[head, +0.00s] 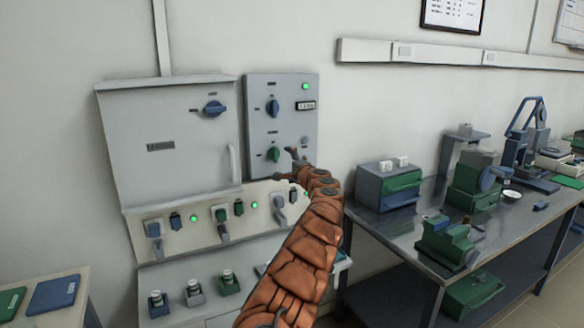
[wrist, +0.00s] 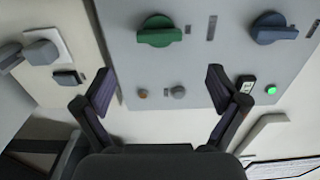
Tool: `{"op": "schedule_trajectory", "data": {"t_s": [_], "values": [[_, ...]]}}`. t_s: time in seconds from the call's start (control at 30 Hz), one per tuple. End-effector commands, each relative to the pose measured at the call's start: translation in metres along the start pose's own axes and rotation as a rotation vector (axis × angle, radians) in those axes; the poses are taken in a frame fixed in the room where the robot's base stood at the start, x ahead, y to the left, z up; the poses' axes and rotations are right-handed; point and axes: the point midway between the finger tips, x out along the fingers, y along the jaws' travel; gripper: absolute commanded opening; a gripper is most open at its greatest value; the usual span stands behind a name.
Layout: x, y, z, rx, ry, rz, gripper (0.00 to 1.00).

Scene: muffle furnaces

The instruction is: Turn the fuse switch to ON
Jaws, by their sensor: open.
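A grey control panel (head: 257,125) on the wall carries a blue rotary knob (head: 272,108) above a green rotary knob (head: 273,154). The labels are too small to read, so I cannot tell which one is the fuse switch. The blue knob's handle stands upright in the head view. In the wrist view, the green knob (wrist: 159,32) is centred above the gap between my fingers, and the blue knob (wrist: 272,28) is to its right. My gripper (wrist: 160,88) is open and empty, in front of the panel's lower part. In the head view, my gripper (head: 287,165) is just below right of the green knob.
The panel has a small display (head: 306,106) and a lit green lamp (head: 305,86). A grey cabinet (head: 165,150) with its own blue knob (head: 214,108) stands at left. Below is a strip of sockets and plugs (head: 154,230). A metal bench (head: 400,225) with equipment is at right.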

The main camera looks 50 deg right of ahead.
Motion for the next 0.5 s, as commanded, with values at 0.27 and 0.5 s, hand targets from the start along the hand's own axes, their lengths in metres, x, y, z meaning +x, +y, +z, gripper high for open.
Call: {"op": "schedule_trajectory", "data": {"t_s": [0.27,0.5], "values": [[-0.015,-0.001,-0.002,0.007,0.004,-0.002,0.96],[-0.024,0.001,-0.003,0.005,0.006,-0.001,0.96]]}}
